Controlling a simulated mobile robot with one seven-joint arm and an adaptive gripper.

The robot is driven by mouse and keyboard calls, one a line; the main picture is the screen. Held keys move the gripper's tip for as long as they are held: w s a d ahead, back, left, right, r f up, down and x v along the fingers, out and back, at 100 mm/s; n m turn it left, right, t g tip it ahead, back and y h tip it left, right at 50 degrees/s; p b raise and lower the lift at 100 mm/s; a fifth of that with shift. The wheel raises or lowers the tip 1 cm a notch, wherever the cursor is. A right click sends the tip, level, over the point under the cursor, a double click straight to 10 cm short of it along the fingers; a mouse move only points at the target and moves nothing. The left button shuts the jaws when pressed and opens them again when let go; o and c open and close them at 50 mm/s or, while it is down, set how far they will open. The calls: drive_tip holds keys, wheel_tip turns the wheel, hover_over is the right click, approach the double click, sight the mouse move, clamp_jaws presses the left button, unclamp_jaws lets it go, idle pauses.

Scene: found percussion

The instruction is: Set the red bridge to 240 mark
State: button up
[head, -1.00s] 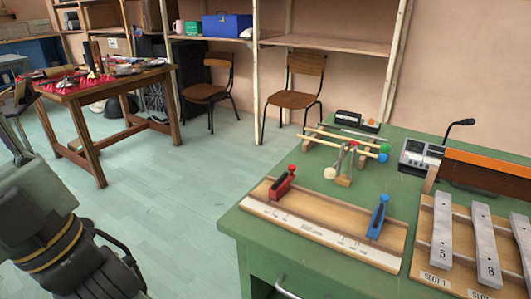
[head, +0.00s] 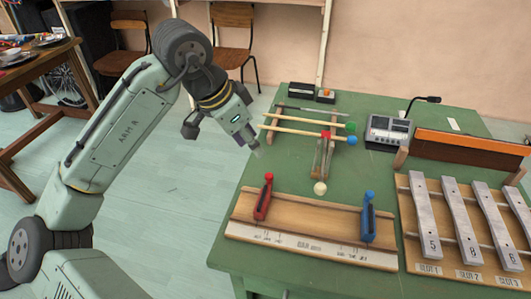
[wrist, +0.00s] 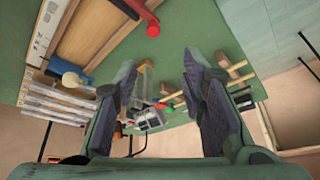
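The red bridge (head: 263,200) stands upright near the left end of a wooden board (head: 310,212) on the green table. A blue bridge (head: 368,220) stands near the right end. A white printed scale (head: 300,246) runs along the board's front edge; its marks are too small to read. My gripper (head: 222,137) is open and empty, in the air behind and left of the red bridge, apart from it. In the wrist view, the red bridge (wrist: 142,12) is at the top, beyond the open fingers (wrist: 163,80), and the blue bridge (wrist: 68,78) is at left.
Metal bars (head: 425,220) stand at the right. A grey device (head: 390,132) sits at the back. The floor left of the table is clear.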

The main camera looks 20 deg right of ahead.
sight(269, 175)
drive_tip(key=shift+g, duration=0.3)
drive_tip(key=x, duration=0.7)
drive_tip(key=a+p+x, duration=0.1)
drive_tip(key=x, duration=0.3)
drive_tip(key=shift+s+d+f, duration=0.1)
drive_tip(key=shift+s+f, duration=0.2)
drive_tip(key=shift+f, duration=0.05)
drive_tip(key=shift+c, duration=0.5)
clamp_jaws()
